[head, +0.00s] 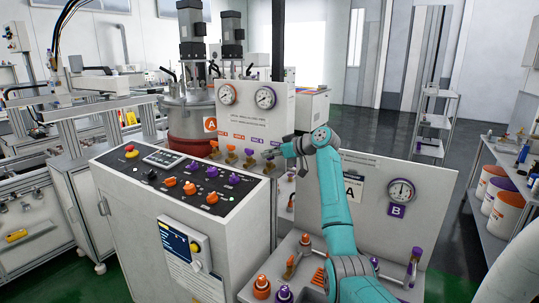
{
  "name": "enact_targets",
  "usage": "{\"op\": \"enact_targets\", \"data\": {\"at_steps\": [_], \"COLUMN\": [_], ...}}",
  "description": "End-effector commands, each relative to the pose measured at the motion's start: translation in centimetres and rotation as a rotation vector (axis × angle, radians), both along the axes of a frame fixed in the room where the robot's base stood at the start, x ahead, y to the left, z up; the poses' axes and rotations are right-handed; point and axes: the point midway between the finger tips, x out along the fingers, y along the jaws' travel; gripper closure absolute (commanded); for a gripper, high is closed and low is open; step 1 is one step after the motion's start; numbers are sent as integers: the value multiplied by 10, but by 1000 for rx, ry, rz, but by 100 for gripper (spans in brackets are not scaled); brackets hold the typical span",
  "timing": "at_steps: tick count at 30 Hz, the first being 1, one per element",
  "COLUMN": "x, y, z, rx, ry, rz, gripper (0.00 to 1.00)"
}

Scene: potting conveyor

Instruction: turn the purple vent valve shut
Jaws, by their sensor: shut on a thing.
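A row of small valves with orange and purple handles sits low on the white gauge panel (258,112), under coloured labels too small to read. Two orange-handled valves (231,152) are at the left, and a purple-handled valve (248,153) stands upright to their right. My gripper (271,154) is at the right end of this row, shut on the rightmost valve, which I take to be the purple vent valve. The fingers and wrist hide most of that valve, so its handle angle cannot be told.
A control console (185,190) with orange and purple knobs stands at left front. A white panel with gauge B (401,191) is right of my arm. Orange and purple fittings (262,287) and a purple tube (413,262) are on the bench below. Open floor lies at the back right.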

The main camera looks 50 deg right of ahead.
Motion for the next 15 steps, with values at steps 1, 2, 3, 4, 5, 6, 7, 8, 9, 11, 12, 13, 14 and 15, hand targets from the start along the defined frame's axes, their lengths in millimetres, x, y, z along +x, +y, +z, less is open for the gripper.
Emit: {"op": "enact_targets", "data": {"at_steps": [1,2,3,4,5,6,7,8,9,11,12,13,14,15], "x": [-1,-1,-1,-1,-1,-1,-1,-1,-1,-1,-1,-1,-1,-1], "y": [0,0,0,0,0,0,0,0,0,0,0,0,0,0], "z": [-11,-11,-11,-11,-11,-11,-11,-11,-11,-11,-11,-10,-10,-9], "rx": [11,11,10,10,10,11,11,11,11,11,11,11,10,9], "ry": [17,17,17,17,18,18,18,18,18,18,18,18,16,15], "rz": [3,3,2,2,2,1,1,1,1,0,0,0,0,0], "gripper": [100,100,100,100,100,100,100,100,81,66,64,64,64,64]}}
